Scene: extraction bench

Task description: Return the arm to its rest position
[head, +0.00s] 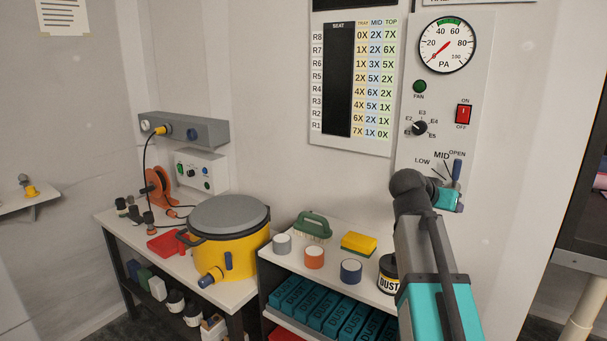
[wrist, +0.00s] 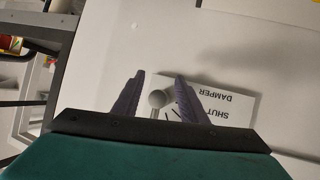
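My gripper (head: 457,169) is raised at the right, in front of the damper scale on the white wall panel (head: 480,95). My arm reaches up to it from the lower right. In the wrist view the two dark fingers of my gripper (wrist: 158,80) are spread apart. A grey round knob (wrist: 157,98) shows between them, with a visible gap on each side. Behind it is the white damper label (wrist: 230,110), which reads SHUT and DAMPER upside down. In the head view the knob is hidden or cannot be made out.
A white-topped shelf (head: 330,262) below holds a brush (head: 313,226), a sponge (head: 358,243), small pots and a dust jar (head: 389,275) close beside my arm. A yellow drum (head: 229,245) stands on the bench to the left. A dark rack (head: 585,190) stands at the right edge.

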